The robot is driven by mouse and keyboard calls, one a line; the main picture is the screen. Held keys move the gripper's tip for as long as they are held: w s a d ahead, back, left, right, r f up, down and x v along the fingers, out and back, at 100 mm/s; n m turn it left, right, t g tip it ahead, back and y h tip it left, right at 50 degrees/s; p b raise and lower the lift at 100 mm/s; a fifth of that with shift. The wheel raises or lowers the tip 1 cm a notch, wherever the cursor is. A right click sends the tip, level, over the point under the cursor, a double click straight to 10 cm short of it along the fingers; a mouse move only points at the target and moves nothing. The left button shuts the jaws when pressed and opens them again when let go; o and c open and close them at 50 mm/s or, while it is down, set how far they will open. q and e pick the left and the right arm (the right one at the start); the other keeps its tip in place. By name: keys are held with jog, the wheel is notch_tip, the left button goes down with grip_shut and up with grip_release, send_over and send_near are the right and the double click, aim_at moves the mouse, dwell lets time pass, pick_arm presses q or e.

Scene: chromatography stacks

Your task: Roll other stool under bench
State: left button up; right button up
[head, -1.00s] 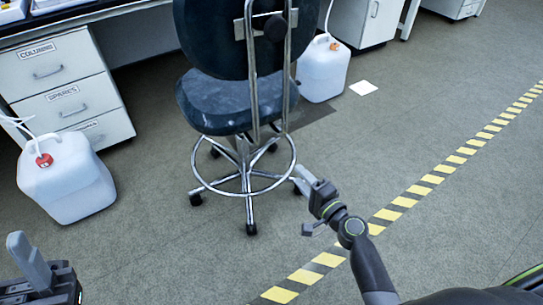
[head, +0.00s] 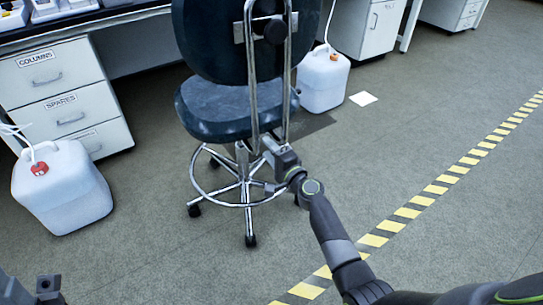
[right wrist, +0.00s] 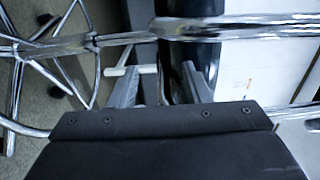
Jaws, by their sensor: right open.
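The stool (head: 222,112) has a dark blue seat and backrest, two chrome back uprights, a foot ring and a castor base. It stands upright before the knee space of the bench (head: 120,17). My right gripper (head: 268,150) is at the lower end of the chrome uprights, just below seat height. In the right wrist view, its two grey fingers (right wrist: 163,88) are apart, with chrome tubes (right wrist: 240,27) crossing just beyond the tips; contact is unclear. My left gripper (head: 32,290) shows only partly at the bottom left corner, and its jaws cannot be made out.
A white jerrycan with a red cap (head: 62,190) stands left, by the drawer unit (head: 70,95). Another jerrycan (head: 323,80) stands behind the stool to the right. A white sheet (head: 363,98) lies on the floor. Yellow-striped floor tape (head: 408,212) runs along the right.

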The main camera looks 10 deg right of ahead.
jog(key=shift+w, duration=0.2)
jog(key=shift+c, duration=0.2)
grip_shut()
jog(key=shift+s+f, duration=0.1)
jog(key=shift+f, duration=0.05)
dwell(1.0)
